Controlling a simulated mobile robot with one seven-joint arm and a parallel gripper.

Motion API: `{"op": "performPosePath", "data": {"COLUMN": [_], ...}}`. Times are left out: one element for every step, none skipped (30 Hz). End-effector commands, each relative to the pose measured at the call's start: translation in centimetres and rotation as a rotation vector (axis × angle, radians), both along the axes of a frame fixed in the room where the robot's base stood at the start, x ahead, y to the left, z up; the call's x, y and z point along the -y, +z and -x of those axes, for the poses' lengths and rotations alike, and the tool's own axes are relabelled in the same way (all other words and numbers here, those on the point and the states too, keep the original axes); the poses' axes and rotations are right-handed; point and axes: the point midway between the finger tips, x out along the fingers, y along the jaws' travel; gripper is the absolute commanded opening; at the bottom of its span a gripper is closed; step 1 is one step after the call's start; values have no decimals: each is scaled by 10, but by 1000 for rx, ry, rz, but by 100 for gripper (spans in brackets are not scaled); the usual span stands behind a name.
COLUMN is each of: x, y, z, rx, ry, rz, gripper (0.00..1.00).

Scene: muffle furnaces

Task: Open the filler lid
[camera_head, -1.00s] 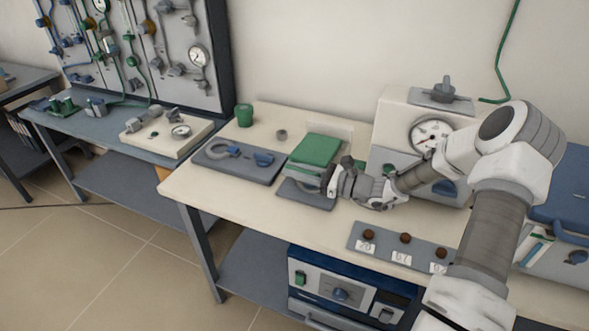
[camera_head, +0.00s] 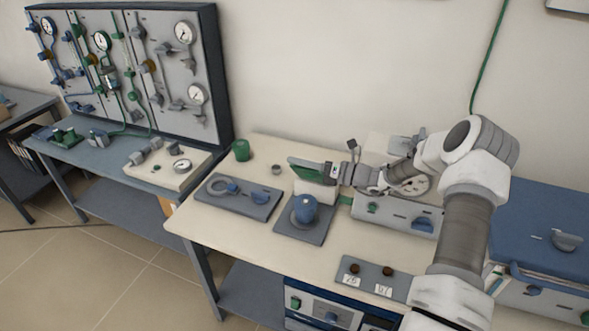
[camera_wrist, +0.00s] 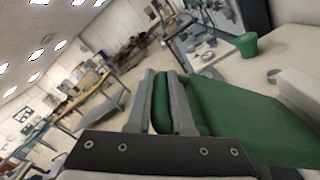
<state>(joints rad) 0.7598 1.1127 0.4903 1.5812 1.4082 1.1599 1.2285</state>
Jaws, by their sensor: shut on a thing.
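The green filler lid (camera_head: 310,170) is raised and tilted up above a white block in the head view. A dark grey base plate (camera_head: 318,236) with a round blue cap-like part (camera_head: 305,208) lies in front of it, uncovered. My gripper (camera_head: 332,173) is at the lid's right side. In the wrist view the lid is a broad green panel (camera_wrist: 245,115). The two fingers of my gripper (camera_wrist: 165,105) are closed around a green piece at its edge. My gripper hides part of the lid's right side in the head view.
A grey plate with blue fittings (camera_head: 240,196) and a green cup (camera_head: 241,150) stand left of the lid. A light box with a gauge (camera_head: 395,212) stands close on the right, under my arm. The table's front left area is clear.

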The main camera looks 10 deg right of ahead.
Motion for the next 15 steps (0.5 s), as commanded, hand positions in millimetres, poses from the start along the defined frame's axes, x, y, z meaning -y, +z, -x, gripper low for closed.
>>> {"op": "performPosePath", "data": {"x": [4,5,7,9,10,12,13,14,15,16,16,17,18,18,19], "y": [6,8,9,11,12,13,14,15,16,17,17,18,18,19,19], "z": [-5,-7,-10,-12,-14,-17,-18,-20,-22,-23,-24,-25,-26,-26,-27], "rx": [-23,-38,-57,-53,-52,-52,-52,-52,-52,-52,-52,-52,-51,-51,-51], "ry": [-1,-1,-1,-1,-1,-1,0,0,0,0,-1,-1,-1,-1,-1], "rz": [-16,-26,-38,-36,-35,-36,-35,-34,-34,-34,-35,-35,-35,-35,-35], "gripper": [0,0,0,0,0,0,0,0,0,0,0,0,0,0,0]}}
